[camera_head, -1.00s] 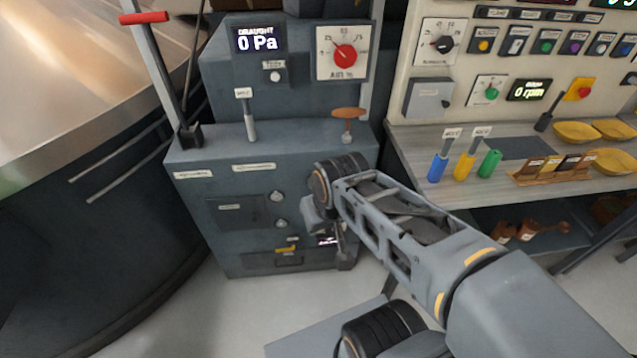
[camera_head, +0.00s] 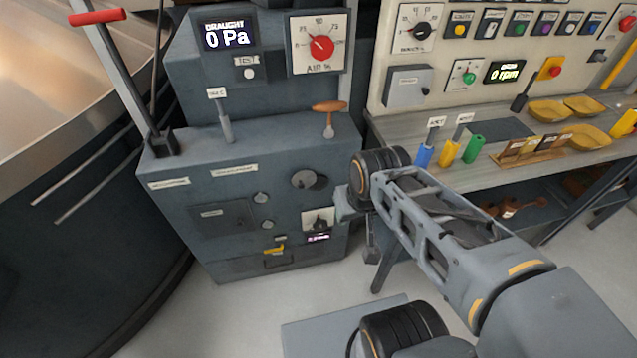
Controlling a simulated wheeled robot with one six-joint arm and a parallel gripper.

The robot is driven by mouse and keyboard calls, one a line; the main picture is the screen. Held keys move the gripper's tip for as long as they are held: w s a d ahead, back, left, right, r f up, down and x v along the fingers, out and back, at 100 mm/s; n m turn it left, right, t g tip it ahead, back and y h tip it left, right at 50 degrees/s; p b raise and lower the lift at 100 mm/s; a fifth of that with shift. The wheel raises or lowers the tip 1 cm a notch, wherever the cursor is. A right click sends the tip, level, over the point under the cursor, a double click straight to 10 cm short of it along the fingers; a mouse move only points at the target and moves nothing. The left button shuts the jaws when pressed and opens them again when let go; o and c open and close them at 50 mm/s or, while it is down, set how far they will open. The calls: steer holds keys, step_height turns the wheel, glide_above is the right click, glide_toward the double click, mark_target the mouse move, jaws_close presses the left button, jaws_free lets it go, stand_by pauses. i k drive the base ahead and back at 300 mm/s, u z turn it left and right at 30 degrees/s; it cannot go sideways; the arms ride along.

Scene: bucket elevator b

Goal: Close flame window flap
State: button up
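A grey cabinet (camera_head: 180,215) stands in front of me, left of my arm. Its front has a dark rectangular panel (camera_head: 222,217) with a small unreadable label and a small round knob (camera_head: 260,198) by its right edge. The panel looks flush with the front. A small light plate with a dark knob (camera_head: 318,221) sits further right. I cannot tell which of these is the flame window flap. My gripper (camera_head: 358,225) is at the cabinet's right front edge, mostly hidden by my wrist. Its fingers are not clear, and I cannot tell whether it touches anything.
The cabinet top carries a grey lever (camera_head: 223,120) and an orange-handled lever (camera_head: 329,117). A red-handled lever (camera_head: 100,17) stands at its left, beside a large round vessel (camera_head: 60,100). A bench (camera_head: 480,160) with coloured handles and yellow bowls is on the right.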

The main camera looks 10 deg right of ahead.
mark_target(304, 179)
steer(key=k, duration=0.2)
steer(key=u, duration=0.8)
steer(key=i, duration=0.5)
steer(key=u, duration=0.05)
